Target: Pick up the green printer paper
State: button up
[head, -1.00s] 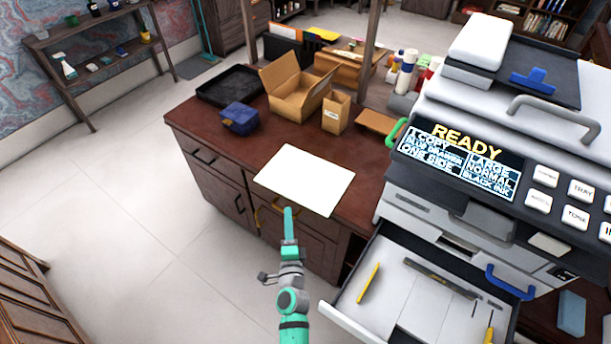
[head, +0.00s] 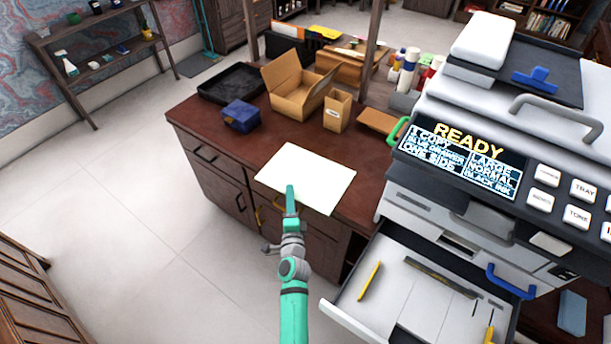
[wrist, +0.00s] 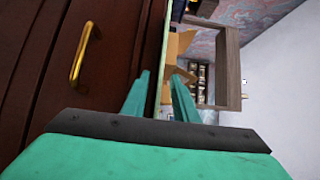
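The printer paper (head: 308,172) looks pale, nearly white with a faint greenish tint, and lies flat on the dark red leather desk top at its front edge. My gripper (head: 291,190) reaches up to the paper's near edge and overlaps it in the head view. In the wrist view my gripper (wrist: 161,75) has its two teal fingers apart. A thin pale green strip, which looks like the paper seen edge-on (wrist: 158,78), runs between them. I cannot tell whether either finger touches it.
The desk front with a brass handle (wrist: 85,53) is close to my gripper. The printer (head: 450,215) stands at the right with its drawer (head: 415,300) pulled out. A blue box (head: 240,117), a black tray (head: 231,84) and an open cardboard box (head: 297,92) stand farther back.

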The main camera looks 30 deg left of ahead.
grip_shut()
jog(key=shift+r, duration=0.3)
jog(key=s+d+r, duration=0.3)
jog(key=s+r, duration=0.9)
jog(key=s, duration=0.1)
jog(key=shift+s+r, duration=0.25)
jog(key=shift+s, duration=0.05)
jog(key=shift+d, duration=0.1)
